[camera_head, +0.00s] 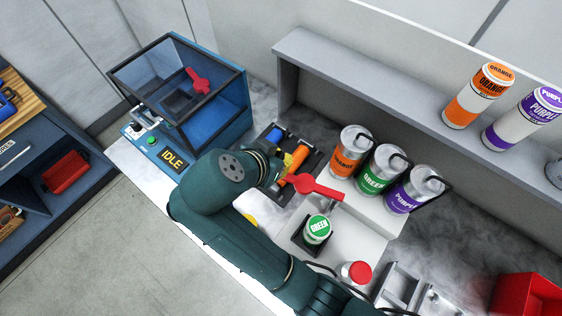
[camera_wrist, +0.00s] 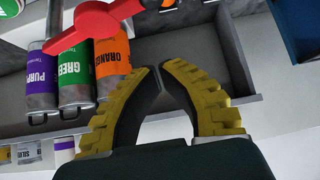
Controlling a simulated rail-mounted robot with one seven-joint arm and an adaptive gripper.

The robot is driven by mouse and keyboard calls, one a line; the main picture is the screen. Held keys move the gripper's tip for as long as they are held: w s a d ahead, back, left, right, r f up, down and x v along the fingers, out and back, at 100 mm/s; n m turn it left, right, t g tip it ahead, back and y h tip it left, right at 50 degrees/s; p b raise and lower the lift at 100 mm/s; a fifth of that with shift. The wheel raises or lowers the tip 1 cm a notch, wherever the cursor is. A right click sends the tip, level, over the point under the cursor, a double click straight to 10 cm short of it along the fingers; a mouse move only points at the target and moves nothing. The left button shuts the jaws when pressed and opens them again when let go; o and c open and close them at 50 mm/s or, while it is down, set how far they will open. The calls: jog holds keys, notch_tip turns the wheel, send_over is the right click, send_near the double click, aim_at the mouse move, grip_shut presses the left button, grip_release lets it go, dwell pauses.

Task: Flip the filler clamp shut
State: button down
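The filler clamp is a red lever (camera_head: 318,187) on the grey filler unit, in front of the orange, green and purple canisters. In the wrist view the red lever (camera_wrist: 95,22) crosses over the canisters at upper left, its handle reaching up and right. It looks raised and swung out, but I cannot tell its exact angle. My gripper (camera_head: 277,172) is just left of the lever in the head view, partly hidden by my arm. In the wrist view my gripper (camera_wrist: 160,72) has its yellow fingers converging at the tips, with nothing between them, apart from the lever.
A green-labelled can (camera_head: 317,230) stands in a dark holder below the lever. A red-capped bottle (camera_head: 356,272) is nearby. A blue-framed machine (camera_head: 170,145) with another red handle (camera_head: 199,82) stands left. Orange (camera_head: 345,160), green (camera_head: 375,178) and purple (camera_head: 406,196) canisters stand close behind.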

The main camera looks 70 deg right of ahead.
aim_at(307, 185)
jog(key=shift+r, duration=0.15)
jog(key=shift+d+f, duration=0.25)
jog(key=shift+f, duration=0.15)
notch_tip(307, 185, down, 7)
jog(key=d, duration=0.2)
jog(key=shift+s+d+f, duration=0.15)
jog(key=shift+s+f, duration=0.05)
jog(key=shift+s, duration=0.15)
jog(key=shift+p, duration=0.3)
